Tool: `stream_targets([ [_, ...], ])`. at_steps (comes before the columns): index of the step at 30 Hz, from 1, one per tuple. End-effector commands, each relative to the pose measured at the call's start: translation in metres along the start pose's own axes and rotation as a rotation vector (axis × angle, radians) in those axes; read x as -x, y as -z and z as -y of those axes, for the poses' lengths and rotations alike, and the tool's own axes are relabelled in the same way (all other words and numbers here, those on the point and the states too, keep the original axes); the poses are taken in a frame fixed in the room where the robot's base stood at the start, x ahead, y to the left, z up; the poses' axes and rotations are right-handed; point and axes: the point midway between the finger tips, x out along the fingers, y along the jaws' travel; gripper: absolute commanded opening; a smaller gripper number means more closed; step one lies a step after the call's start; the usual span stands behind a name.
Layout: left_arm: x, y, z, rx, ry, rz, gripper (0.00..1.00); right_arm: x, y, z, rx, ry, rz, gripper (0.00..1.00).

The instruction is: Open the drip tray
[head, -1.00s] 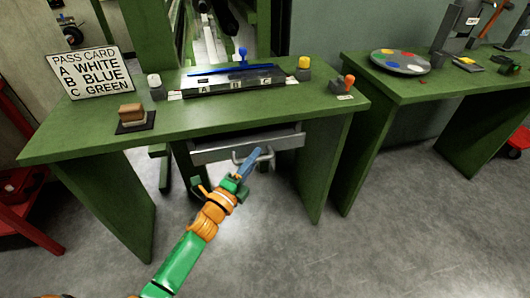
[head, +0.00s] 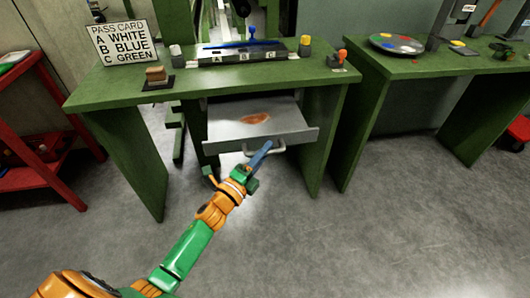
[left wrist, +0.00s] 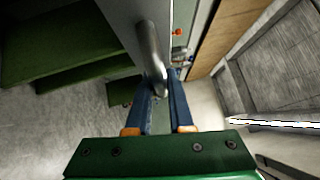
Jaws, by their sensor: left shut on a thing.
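The drip tray (head: 225,127) is a grey metal drawer under the green bench, pulled partway out. A reddish-brown stain (head: 256,118) shows on its floor. Its bar handle (head: 279,147) is on the front face. My left gripper (head: 264,152) is at the handle, its blue fingers shut on it. In the left wrist view the handle (left wrist: 151,55) runs between the fingers of my left gripper (left wrist: 162,92), with the tray front (left wrist: 125,22) beside it. The right gripper is not in view.
The green bench (head: 200,90) stands over the tray, its legs on both sides. A pass card sign (head: 124,43) and a lettered block (head: 242,57) are on top. A red shelf (head: 45,150) stands at left. The floor in front is clear.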

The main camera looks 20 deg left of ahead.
Motion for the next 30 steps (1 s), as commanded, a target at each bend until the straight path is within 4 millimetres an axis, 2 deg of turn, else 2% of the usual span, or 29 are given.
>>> stream_targets([
  [5, 0.0, 0.0, 0.0, 0.0, 0.0, 0.0, 0.0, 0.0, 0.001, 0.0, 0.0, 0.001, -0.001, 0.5],
  [6, 0.0, 0.0, 0.0, 0.0, 0.0, 0.0, 0.31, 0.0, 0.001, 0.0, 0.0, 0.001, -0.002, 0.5],
  [8, 0.0, 0.0, 0.0, 0.0, 0.001, 0.0, 0.47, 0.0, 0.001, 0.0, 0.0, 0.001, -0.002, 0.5],
  [9, 0.0, 0.0, 0.0, 0.0, 0.001, 0.0, 0.5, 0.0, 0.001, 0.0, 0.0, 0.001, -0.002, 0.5],
  [17, 0.001, 0.0, 0.0, 0.0, 0.0, 0.0, 0.5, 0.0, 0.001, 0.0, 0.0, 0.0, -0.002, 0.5],
  [20, 0.015, 0.0, -0.001, 0.001, -0.002, 0.0, 0.5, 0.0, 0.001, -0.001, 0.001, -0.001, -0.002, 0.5],
  [25, 0.052, 0.0, -0.001, 0.001, -0.003, 0.0, 0.5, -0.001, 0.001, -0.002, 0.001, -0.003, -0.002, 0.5],
  [30, 0.07, 0.0, -0.001, 0.001, -0.001, 0.0, 0.5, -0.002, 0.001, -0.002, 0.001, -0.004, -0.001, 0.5],
])
